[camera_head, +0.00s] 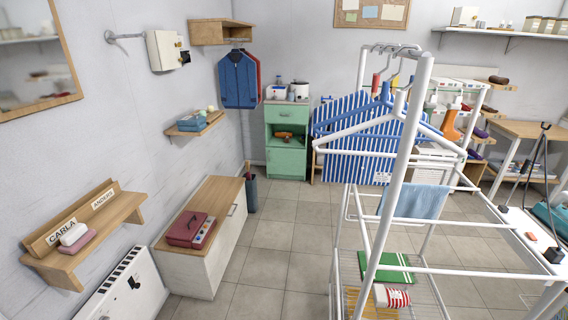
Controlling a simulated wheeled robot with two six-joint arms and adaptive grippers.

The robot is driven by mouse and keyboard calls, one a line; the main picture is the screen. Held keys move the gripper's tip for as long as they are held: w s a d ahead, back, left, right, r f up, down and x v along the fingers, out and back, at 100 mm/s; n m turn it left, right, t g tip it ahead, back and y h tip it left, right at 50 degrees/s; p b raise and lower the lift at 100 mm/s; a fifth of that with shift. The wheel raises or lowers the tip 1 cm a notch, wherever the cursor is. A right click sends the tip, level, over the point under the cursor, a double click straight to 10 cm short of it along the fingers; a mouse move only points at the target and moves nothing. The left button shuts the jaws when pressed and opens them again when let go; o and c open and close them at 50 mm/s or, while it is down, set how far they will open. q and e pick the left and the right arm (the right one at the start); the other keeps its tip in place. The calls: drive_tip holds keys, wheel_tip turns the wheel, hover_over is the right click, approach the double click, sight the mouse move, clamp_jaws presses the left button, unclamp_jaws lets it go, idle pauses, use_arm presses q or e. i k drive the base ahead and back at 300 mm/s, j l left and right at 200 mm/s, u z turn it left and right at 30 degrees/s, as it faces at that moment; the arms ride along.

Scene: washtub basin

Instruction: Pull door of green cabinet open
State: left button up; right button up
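The green cabinet (287,138) stands against the back wall, left of the middle of the head view. It has a drawer at the top, an open shelf with an orange-handled tool on it, and a door (286,162) at the bottom. The door looks closed. A white container and bottles stand on its top. Neither of my grippers shows in this view.
A white drying rack (405,170) with hangers fills the right front. A low white chest with a wooden top (222,192) stands along the left wall, a dark umbrella bin (251,193) beside it. Tiled floor (275,235) between chest and rack is clear.

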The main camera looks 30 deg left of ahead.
sight(279, 161)
drive_tip(key=u, duration=0.5)
drive_tip(key=j+u, duration=0.1)
drive_tip(key=u, duration=0.4)
drive_tip(key=i+u, duration=0.1)
drive_tip(key=u, duration=0.9)
drive_tip(key=i+u, duration=0.1)
drive_tip(key=u, duration=0.9)
drive_tip(key=i+l+u, duration=0.1)
drive_tip(key=u, duration=0.9)
drive_tip(key=i+l+u, duration=0.1)
drive_tip(key=l, duration=0.35)
drive_tip(key=i+l+u, duration=0.1)
drive_tip(key=l, duration=0.35)
drive_tip(key=l+u, duration=0.15)
drive_tip(key=l, duration=0.3)
drive_tip(key=k+l+z, duration=0.2)
drive_tip(key=l, duration=0.5)
drive_tip(key=l+z, duration=0.25)
drive_tip(key=l, duration=0.45)
drive_tip(key=l+z, duration=0.2)
drive_tip(key=l, duration=0.5)
drive_tip(key=i+l+z, duration=0.2)
drive_tip(key=l, duration=0.55)
drive_tip(key=l+z, duration=0.2)
drive_tip(key=l, duration=0.5)
drive_tip(key=l+z, duration=0.15)
drive_tip(key=l, duration=1.9)
drive_tip(key=l+z, duration=0.2)
drive_tip(key=l, duration=1.85)
